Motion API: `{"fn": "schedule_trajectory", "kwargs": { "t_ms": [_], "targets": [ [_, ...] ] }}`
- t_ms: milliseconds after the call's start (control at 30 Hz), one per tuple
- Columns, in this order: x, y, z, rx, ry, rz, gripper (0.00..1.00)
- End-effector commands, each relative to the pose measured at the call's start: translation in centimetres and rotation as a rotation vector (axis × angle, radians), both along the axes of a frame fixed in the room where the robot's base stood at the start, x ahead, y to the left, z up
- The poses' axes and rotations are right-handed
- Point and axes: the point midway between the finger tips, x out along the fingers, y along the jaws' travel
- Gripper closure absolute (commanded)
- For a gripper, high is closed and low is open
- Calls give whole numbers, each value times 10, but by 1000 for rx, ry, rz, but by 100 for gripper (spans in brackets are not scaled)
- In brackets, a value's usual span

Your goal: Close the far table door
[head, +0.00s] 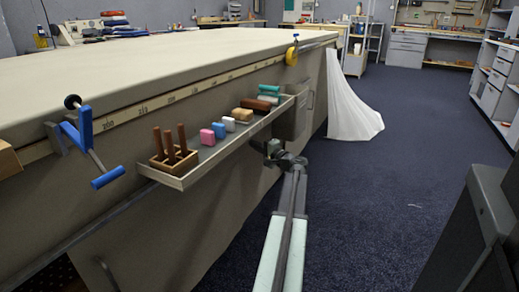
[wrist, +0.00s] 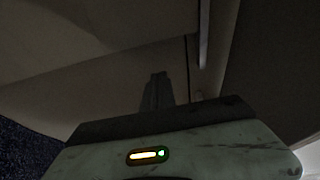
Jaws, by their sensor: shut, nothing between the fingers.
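The far table door (head: 292,122) is a grey-beige panel low on the table's side, just past the far end of the tool tray. It seems to stand out from the side, but how far open it is I cannot tell. A handle (head: 311,98) shows beside it. My gripper (head: 272,150) is below the tray's far end, in front of the door, and partly hard to make out. In the wrist view my gripper (wrist: 157,90) is shut and empty, with dark panels and a vertical bar (wrist: 204,35) beyond it. Contact with the door cannot be told.
The long table (head: 180,50) fills the left. Its tray (head: 215,150) juts out with blocks and a wooden tool holder (head: 174,158). A blue clamp (head: 85,135) sticks out nearer. White cloth (head: 348,112) hangs to the floor beyond. Blue carpet (head: 400,160) is clear at right.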

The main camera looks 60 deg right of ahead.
Motion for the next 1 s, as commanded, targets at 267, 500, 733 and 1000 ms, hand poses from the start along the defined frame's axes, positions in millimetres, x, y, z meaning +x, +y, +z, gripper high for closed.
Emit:
{"fn": "schedule_trajectory", "kwargs": {
  "t_ms": [267, 500, 733, 1000],
  "targets": [
    [37, 5, 0, 0, 0, 0, 100],
    [37, 25, 0, 0, 0, -1, 100],
    [37, 26, 0, 0, 1, -2, 100],
    [42, 33, 0, 0, 1, -1, 100]
  ]
}}
